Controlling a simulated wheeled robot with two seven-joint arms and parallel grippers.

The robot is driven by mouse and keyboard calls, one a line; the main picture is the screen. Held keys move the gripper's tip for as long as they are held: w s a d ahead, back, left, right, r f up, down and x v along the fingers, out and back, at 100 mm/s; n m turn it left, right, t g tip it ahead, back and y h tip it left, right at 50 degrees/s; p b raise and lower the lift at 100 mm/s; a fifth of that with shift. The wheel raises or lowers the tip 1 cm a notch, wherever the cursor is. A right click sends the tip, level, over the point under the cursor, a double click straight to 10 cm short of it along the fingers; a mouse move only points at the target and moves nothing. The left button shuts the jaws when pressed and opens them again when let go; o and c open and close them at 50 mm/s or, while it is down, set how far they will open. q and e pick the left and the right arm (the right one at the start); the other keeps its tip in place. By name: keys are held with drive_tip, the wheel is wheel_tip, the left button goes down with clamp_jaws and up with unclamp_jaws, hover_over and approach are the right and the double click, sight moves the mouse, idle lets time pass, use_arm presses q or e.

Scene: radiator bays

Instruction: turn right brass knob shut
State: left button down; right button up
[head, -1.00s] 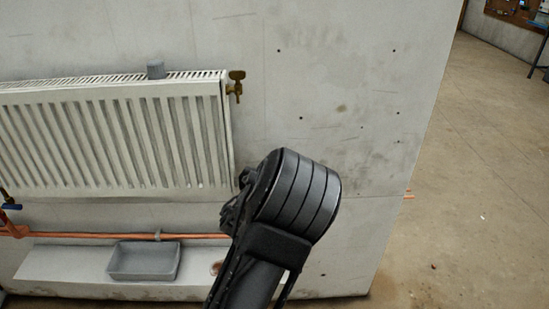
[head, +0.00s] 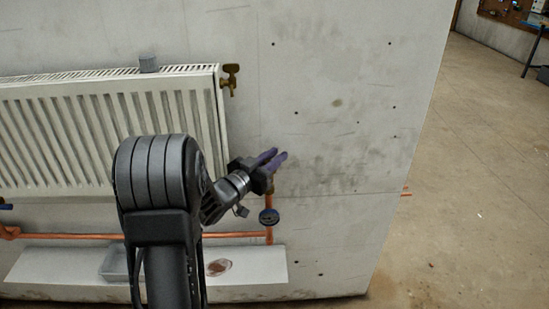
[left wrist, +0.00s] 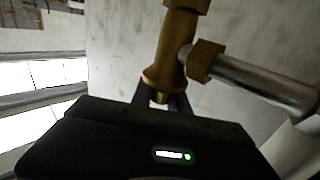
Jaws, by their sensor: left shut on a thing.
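My left gripper (head: 276,157) is at the lower right of the white radiator (head: 120,130), above the copper riser. In the left wrist view, its dark fingers (left wrist: 161,103) are on both sides of the end of a brass fitting, shut on what I take to be the right brass knob (left wrist: 158,93). The brass valve body (left wrist: 178,45) continues up from it, and a hex nut (left wrist: 206,62) joins it to a silver pipe (left wrist: 262,84). In the head view, the gripper and wrist hide this knob. My right gripper is not in view.
Another brass valve (head: 231,76) sits at the radiator's upper right corner. A grey tray (head: 114,263) on the ledge is partly hidden by my arm. The wall to the right is clear.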

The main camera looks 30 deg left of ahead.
use_arm(q)
drive_tip(key=shift+f, duration=0.2)
drive_tip(key=c, duration=1.3)
unclamp_jaws()
drive_tip(key=shift+r, duration=0.1)
drive_tip(key=shift+s+a, duration=0.15)
drive_tip(key=shift+s, duration=1.8)
drive_tip(key=shift+s+a, duration=0.1)
drive_tip(key=shift+s, duration=1.8)
